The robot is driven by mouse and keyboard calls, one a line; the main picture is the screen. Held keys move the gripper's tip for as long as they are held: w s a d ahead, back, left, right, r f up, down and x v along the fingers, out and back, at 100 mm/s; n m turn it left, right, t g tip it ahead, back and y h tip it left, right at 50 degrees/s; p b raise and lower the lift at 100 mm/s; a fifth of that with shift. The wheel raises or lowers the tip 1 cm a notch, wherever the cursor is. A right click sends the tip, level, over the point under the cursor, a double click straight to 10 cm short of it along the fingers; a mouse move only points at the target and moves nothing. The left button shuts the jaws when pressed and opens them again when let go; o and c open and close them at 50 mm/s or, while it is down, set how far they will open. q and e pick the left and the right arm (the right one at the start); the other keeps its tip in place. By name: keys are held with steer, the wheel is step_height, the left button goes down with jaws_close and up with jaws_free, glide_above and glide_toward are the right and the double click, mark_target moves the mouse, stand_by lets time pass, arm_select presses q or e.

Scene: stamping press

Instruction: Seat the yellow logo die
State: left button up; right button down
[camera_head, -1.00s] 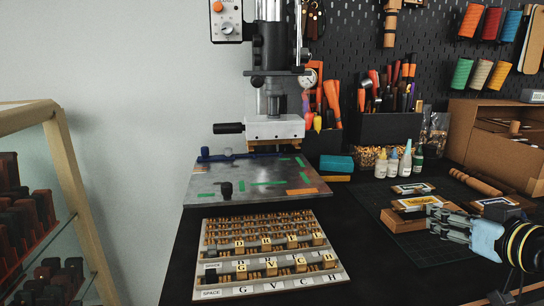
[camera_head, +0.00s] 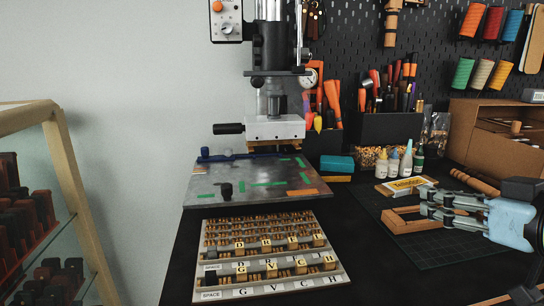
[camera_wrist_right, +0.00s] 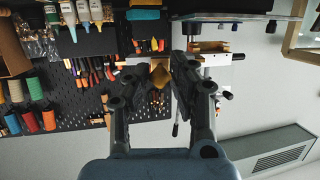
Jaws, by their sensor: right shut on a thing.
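My right gripper (camera_head: 424,206) is shut at the right of the head view, its fingers pointing left. In the right wrist view, a golden-yellow piece, taken as the yellow logo die (camera_wrist_right: 160,76), sits between the fingertips (camera_wrist_right: 160,88). The head view does not clearly show this held piece. A pale plate with a yellow face (camera_head: 406,186) shows just behind the fingertips; I cannot tell whether it touches them. A wooden U-shaped holder (camera_head: 398,226) lies in front of and below the fingers. The press head (camera_head: 275,127) stands raised above its metal base plate (camera_head: 265,178). My left gripper is out of view.
A letter tray (camera_head: 325,276) lies in front of the press. Small bottles (camera_head: 393,163) and a teal block (camera_head: 336,163) stand behind the dark cutting mat (camera_head: 440,251). A cardboard box (camera_head: 475,140) is at the back right. Black tabletop between tray and mat is free.

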steer(key=s+a+r+n+g+y, duration=0.1)
steer(key=s+a+r+y, duration=0.1)
steer(key=s+a+r, duration=0.2)
steer(key=shift+s+a+r+n, duration=0.25)
steer(key=shift+s+a+n, duration=0.15)
steer(key=shift+s+a, duration=0.15)
